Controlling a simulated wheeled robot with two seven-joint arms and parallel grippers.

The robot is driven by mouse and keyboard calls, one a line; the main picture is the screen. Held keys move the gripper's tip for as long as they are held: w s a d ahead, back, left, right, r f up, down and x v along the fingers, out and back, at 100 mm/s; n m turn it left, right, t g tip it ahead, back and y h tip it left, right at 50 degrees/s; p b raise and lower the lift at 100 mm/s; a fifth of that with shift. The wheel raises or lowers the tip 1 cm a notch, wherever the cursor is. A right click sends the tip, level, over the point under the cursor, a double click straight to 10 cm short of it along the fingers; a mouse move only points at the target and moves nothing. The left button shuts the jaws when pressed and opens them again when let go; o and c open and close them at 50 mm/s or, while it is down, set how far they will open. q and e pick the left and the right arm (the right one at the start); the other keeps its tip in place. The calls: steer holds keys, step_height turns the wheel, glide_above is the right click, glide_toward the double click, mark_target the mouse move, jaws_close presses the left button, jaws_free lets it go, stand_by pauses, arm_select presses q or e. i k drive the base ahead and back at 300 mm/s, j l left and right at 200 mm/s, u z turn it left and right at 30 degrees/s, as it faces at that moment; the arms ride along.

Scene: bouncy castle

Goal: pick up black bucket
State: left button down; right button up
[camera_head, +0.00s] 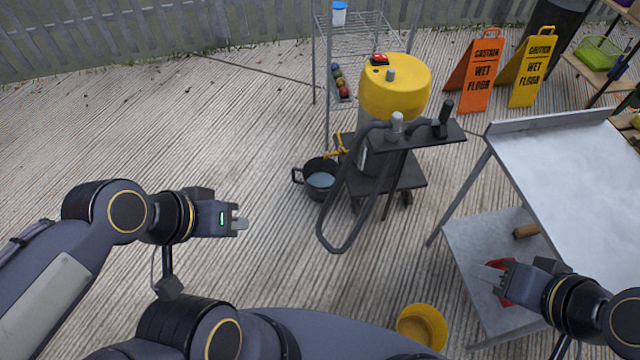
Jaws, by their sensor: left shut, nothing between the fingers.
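The black bucket (318,180) stands on the wooden deck, left of the yellow-topped machine. It has a light bluish inside and a handle loop on its left side. A yellow rope-like piece lies by its upper right rim. My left gripper (241,222) is shut and empty, in the air left of and nearer than the bucket, apart from it. My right gripper (486,274) is at the lower right, over the metal table's lower shelf and in front of a red object; its fingers are too small to tell open or shut.
The yellow-topped machine (396,92) on a dark wheeled cart stands right of the bucket, its hose looping down. A metal table (570,165) fills the right. A yellow bucket (422,326) sits at the bottom. Orange (474,75) and yellow (526,70) caution signs stand behind. The deck at left is clear.

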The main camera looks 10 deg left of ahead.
mark_target(319, 173)
steer(key=i+j, duration=0.25)
steer(key=j, duration=0.2)
steer(key=i+j+z, duration=0.15)
steer(key=j, duration=0.35)
steer(key=i+j, duration=0.35)
steer(key=j, duration=0.15)
steer(key=i+j+z, duration=0.1)
steer(key=i+j, duration=0.15)
steer(key=j, duration=0.25)
steer(key=i+j+z, duration=0.1)
steer(key=j, duration=0.4)
steer(key=i+j, duration=0.3)
steer(key=j, duration=0.25)
steer(key=i+j+z, duration=0.1)
steer(key=j, duration=0.4)
steer(key=i+j+z, duration=0.1)
steer(key=i+j, duration=0.2)
steer(key=j, duration=0.3)
